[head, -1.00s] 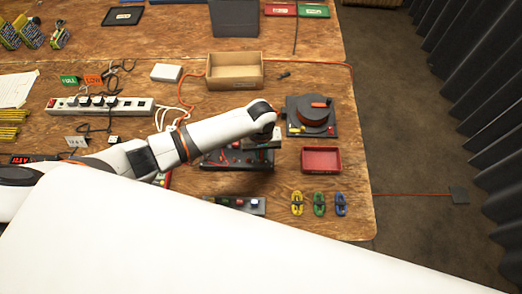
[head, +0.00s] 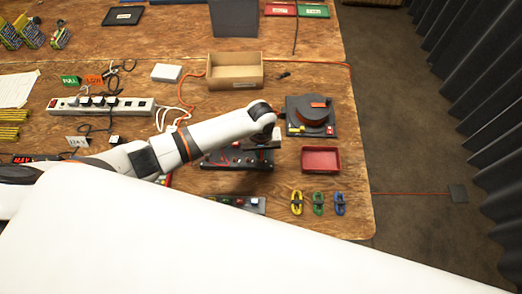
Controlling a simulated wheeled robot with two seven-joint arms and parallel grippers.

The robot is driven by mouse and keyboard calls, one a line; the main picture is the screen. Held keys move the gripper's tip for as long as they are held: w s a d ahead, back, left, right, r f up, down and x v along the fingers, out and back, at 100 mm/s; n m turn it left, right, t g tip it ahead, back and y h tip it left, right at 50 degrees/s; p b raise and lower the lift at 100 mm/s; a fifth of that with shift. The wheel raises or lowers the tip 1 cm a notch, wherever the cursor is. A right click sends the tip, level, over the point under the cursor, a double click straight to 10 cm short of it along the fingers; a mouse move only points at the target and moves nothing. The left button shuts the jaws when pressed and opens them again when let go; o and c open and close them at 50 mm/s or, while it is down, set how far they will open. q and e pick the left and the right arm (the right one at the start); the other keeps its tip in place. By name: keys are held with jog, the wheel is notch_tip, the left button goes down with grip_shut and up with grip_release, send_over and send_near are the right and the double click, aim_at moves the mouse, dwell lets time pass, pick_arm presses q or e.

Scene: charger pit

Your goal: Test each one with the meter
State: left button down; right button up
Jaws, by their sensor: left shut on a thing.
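My left arm reaches in from the left. Its gripper (head: 264,146) is over the right end of a dark rack (head: 225,165) with red parts on it. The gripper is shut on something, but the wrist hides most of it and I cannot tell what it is. A dark display with red characters (head: 26,160) sits at the left edge, partly covered by my arm. It seems to read MAX. A small card with a voltage (head: 77,141) stands near it. Several yellow and dark packs (head: 32,35) stand at the top left. My right gripper is not in view.

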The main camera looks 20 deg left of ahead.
pick_arm(q)
jog(key=shift+f, duration=0.25)
dwell(0.3)
jog(key=c, duration=1.3)
grip_release()
jog(key=shift+o, duration=0.5)
jog(key=shift+o, duration=0.9)
notch_tip(320, 180, up, 8)
jog(key=p, duration=0.8)
jog(key=shift+f, duration=0.2)
